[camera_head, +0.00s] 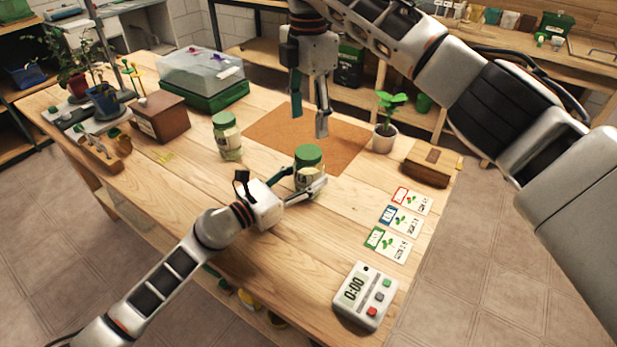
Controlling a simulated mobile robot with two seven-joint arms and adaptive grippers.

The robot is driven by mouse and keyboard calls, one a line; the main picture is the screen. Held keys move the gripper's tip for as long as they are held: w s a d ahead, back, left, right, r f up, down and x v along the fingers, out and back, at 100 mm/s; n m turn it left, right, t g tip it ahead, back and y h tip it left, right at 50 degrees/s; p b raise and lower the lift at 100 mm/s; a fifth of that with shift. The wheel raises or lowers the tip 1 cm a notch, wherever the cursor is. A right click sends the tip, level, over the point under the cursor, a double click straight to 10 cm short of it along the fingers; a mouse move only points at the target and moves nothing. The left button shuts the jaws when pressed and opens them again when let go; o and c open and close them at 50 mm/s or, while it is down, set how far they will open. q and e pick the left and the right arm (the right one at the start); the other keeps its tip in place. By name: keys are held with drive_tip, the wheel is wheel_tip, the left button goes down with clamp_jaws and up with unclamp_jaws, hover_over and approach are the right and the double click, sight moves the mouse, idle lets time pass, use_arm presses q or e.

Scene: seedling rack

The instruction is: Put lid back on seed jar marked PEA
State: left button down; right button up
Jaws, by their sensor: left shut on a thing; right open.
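A glass jar with a green top (308,170) stands near the middle of the table, at the front edge of the brown mat. My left gripper (304,185) is shut around this jar's body from the front left. A green lid (308,154) sits on top of it; I cannot tell whether it is seated or loose. A second glass jar with a green lid (228,140) stands to the left. I cannot read the marking on either jar. My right gripper (309,122) is open and empty, pointing down above the mat, behind the held jar.
A brown mat (268,127) lies behind the held jar. A potted seedling (384,140) and a wooden box (428,166) are to the right. Seed cards (401,221) and a timer (365,296) lie at front right. A green propagator (206,92) stands at back left.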

sight(309, 151)
drive_tip(key=shift+f, duration=4)
drive_tip(key=c, duration=1.1)
drive_tip(key=shift+c, duration=0.2)
drive_tip(key=o, duration=1.3)
wheel_tip(309, 151, up, 12)
drive_tip(key=shift+r, duration=0.1)
